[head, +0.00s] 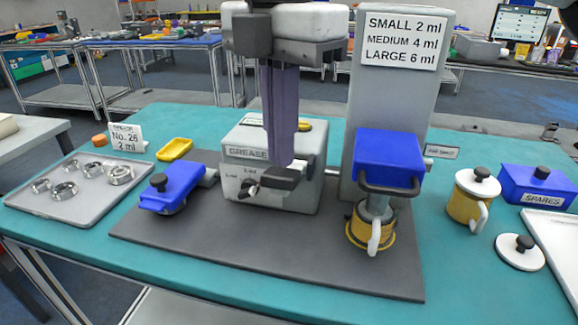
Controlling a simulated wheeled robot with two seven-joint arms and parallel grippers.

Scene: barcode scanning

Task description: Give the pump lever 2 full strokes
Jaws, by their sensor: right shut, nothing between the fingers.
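My right gripper (281,158) hangs from the top centre with its purple-grey fingers together and nothing between them. Its tips are in front of the grey grease box (305,180). A dark bar (268,179), which seems to be the pump lever, juts from the box front just under the tips; I cannot tell whether they touch. A pointer dial (247,190) with ml marks sits left of the bar. A blue block (389,150) with a dark U-shaped handle (391,187) stands right, above a yellow cup (358,232). My left gripper is not in view.
A blue lidded unit (174,186) stands left on the dark mat (250,255). A tray (85,207) with several metal rings is farther left. A white-lidded yellow pot (468,200), a loose lid (519,252) and a spares box (540,184) stand right. The mat's front is clear.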

